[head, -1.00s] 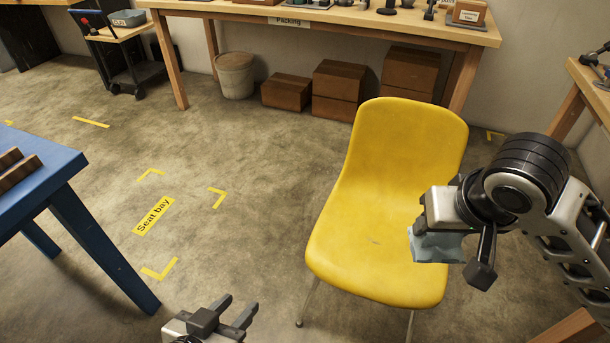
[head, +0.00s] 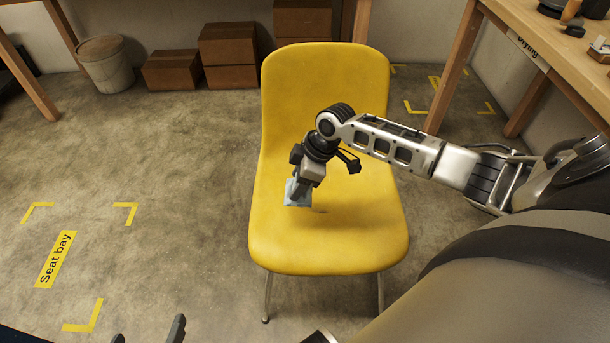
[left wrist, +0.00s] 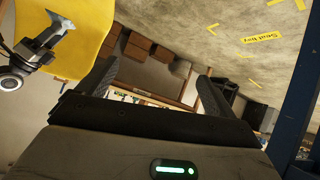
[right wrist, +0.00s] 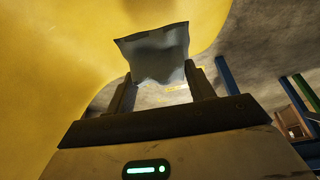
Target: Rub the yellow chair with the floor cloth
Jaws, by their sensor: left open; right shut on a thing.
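The yellow chair (head: 330,245) stands on the floor in the middle of the head view, its backrest away from me. My right gripper (head: 300,190) is over the seat and shut on the floor cloth (head: 292,196), a small pale blue-grey cloth. The cloth hangs just at or above the seat; I cannot tell if it touches. In the right wrist view the cloth (right wrist: 158,52) is pinched between the fingers (right wrist: 160,85), with the yellow chair (right wrist: 60,70) behind it. My left gripper (head: 150,330) is open and empty at the bottom edge of the head view; its spread fingers show in the left wrist view (left wrist: 150,85).
Yellow floor marks and a "Seat bay" label (head: 55,258) lie to the left, with clear floor inside. Cardboard boxes (head: 228,55) and a bin (head: 104,65) stand at the back. A wooden "Drying" table (head: 505,50) is at the right.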

